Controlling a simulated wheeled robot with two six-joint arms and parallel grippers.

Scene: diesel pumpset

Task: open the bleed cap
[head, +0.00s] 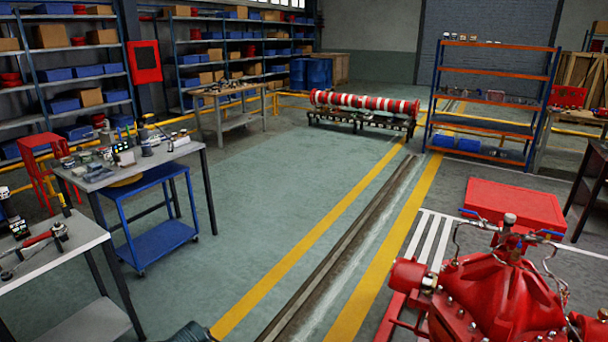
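The red pumpset (497,292) stands at the lower right, cut off by the right and bottom edges of the head view. A small grey cap-like fitting (510,219) stands upright on top of it, among thin bent pipes. I take this fitting for the bleed cap, but it is too small to tell for certain or to see whether it is loose. Neither of my grippers shows in this view, and nothing is seen touching the pumpset.
Cluttered workbenches (130,165) and a blue trolley (160,241) stand at the left. A red box (514,205) sits behind the pumpset. A dark rounded shape (191,334) shows at the bottom edge. The floor (270,200) between the benches and yellow lines is clear.

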